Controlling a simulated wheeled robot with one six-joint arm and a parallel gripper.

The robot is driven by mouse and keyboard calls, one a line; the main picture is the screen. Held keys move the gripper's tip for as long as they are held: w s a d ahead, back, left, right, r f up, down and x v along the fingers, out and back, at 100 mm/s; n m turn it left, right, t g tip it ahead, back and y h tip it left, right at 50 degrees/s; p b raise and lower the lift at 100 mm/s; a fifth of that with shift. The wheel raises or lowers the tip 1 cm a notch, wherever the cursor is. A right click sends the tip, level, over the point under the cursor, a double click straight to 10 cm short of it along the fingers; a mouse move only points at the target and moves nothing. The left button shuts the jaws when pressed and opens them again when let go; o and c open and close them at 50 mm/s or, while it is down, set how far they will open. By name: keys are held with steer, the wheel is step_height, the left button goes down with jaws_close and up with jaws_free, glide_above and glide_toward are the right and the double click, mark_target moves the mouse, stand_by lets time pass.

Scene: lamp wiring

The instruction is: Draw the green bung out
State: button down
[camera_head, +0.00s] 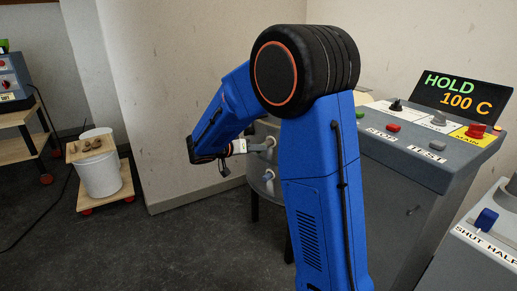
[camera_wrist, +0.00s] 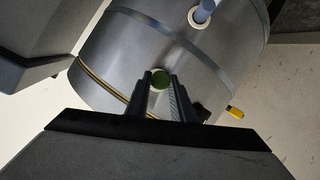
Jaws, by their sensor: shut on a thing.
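The green bung (camera_wrist: 160,80) shows in the wrist view, between the tips of my gripper (camera_wrist: 161,88). My gripper is shut on it. Behind it is the curved side of a grey drum (camera_wrist: 125,55) with a lighter band and a thin brown-yellow band. I cannot tell from this view whether the bung sits in the drum or is clear of it. In the head view my blue arm hides most of the drum (camera_head: 268,186), and the bung is not visible there.
A grey console (camera_head: 430,150) with buttons and a "HOLD 100 C" screen (camera_head: 461,91) stands at the right. A white bucket (camera_head: 100,175) stands on a low trolley at the left. Open floor lies between.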

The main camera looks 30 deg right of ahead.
steer(key=s+a, duration=0.2)
steer(key=a, duration=0.3)
steer(key=shift+s+a, duration=0.35)
steer(key=shift+a, duration=0.05)
stand_by(0.8)
